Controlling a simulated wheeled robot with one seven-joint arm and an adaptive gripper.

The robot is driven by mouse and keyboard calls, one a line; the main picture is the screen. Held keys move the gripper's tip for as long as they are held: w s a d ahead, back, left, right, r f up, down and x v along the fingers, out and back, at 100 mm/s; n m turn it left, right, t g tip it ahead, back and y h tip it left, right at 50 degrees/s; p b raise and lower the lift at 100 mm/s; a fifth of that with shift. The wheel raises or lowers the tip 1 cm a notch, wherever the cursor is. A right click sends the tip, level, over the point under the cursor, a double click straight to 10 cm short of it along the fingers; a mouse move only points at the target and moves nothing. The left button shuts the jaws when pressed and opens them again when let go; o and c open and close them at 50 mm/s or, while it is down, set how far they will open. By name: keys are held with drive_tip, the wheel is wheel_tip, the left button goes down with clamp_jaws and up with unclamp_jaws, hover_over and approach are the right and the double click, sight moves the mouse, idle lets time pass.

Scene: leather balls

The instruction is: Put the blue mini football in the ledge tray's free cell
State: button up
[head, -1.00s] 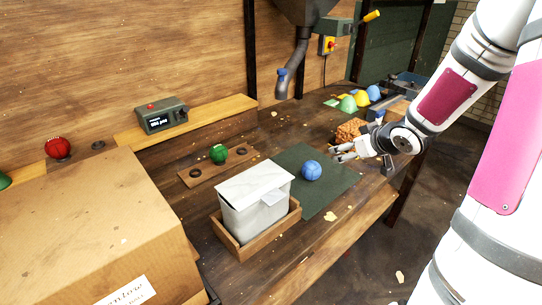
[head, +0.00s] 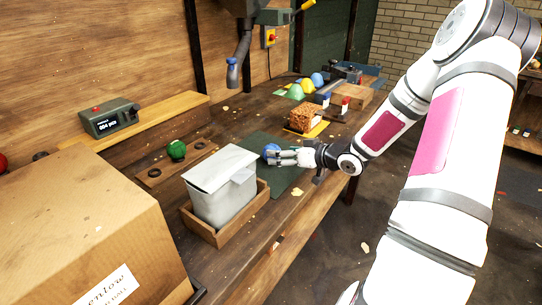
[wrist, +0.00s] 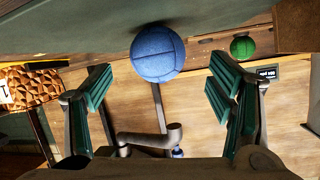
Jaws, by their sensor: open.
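The blue mini football (head: 269,151) sits on the dark green mat (head: 283,178), partly hidden by my fingers in the head view. In the wrist view, which is upside down, the blue mini football (wrist: 157,54) lies ahead, centred between my spread fingers. My gripper (head: 283,156) is open, low over the mat, its fingertips at the ball's right side; it also shows in the wrist view (wrist: 160,92). At the far left, on the back ledge, an empty round cell (head: 40,156) lies beside a red ball (head: 3,162) cut off by the picture edge.
A lidded grey bin (head: 222,190) in a wooden crate (head: 255,207) stands left of the mat. A wooden board (head: 155,175) holds a green ball (head: 176,149) between two empty holes. A large carton (head: 90,220) fills the lower left. A textured brown block (head: 305,118) stands behind my gripper.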

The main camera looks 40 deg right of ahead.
drive_tip(key=shift+b+x, duration=0.6)
drive_tip(key=shift+x, duration=2.45)
drive_tip(key=shift+d, duration=0.1)
drive_tip(key=c, duration=1.4)
